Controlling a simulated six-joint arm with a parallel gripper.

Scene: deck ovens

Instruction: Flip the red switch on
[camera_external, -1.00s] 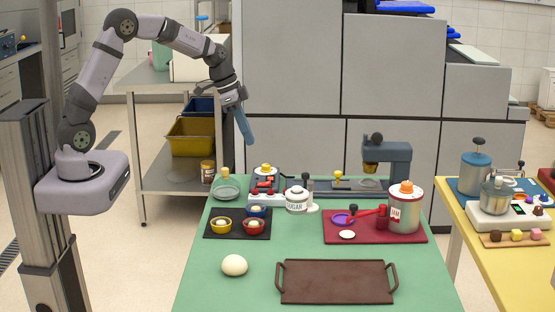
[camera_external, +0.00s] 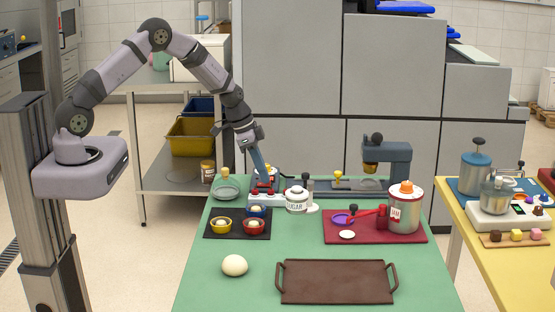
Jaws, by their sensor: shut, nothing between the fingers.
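A dark mat (camera_external: 210,232) with small cups lies in front. The table's middle (camera_external: 290,246) is clear.

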